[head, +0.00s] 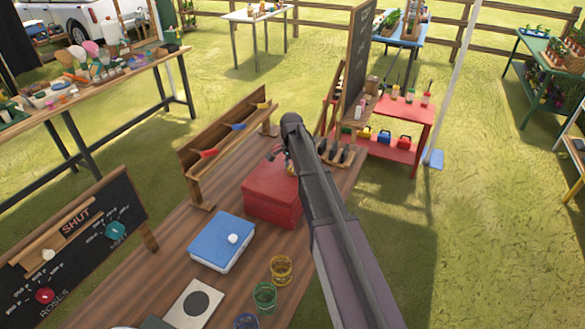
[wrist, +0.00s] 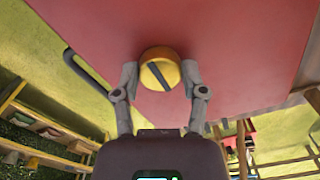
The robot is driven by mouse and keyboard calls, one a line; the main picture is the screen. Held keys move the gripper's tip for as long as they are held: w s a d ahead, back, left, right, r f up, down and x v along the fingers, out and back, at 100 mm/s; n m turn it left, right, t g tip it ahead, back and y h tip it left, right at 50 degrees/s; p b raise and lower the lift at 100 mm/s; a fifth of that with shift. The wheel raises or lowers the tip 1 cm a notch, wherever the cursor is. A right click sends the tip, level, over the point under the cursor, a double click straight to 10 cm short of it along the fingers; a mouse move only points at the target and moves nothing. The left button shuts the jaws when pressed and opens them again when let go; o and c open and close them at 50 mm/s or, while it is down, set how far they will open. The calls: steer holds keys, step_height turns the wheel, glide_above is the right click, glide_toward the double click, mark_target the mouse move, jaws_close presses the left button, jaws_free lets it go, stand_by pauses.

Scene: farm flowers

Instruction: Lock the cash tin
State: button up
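The cash tin (head: 270,197) is a closed red box on the brown wooden table. Its red face fills the upper part of the wrist view (wrist: 235,50). A round yellow lock knob (wrist: 168,72) with a dark diagonal bar stands out from that face. My gripper (wrist: 160,75) has one finger on each side of the knob, and both fingers appear to touch it. In the head view my gripper (head: 279,154) is at the tin's far side, partly hidden by my arm. The knob's face is hidden there. A dark handle (wrist: 85,75) shows left of the knob.
A blue-lidded box (head: 222,240) and several coloured glasses (head: 264,297) stand nearer on the table. A wooden rack (head: 225,145) with coloured hooks is behind the tin to the left. A tall chalkboard (head: 358,60) and a red shelf (head: 400,125) stand beyond.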

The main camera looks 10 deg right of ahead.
steer(key=shift+s, duration=0.1)
steer(key=shift+c, duration=0.6)
steer(key=shift+d, duration=0.2)
steer(key=shift+a, duration=0.1)
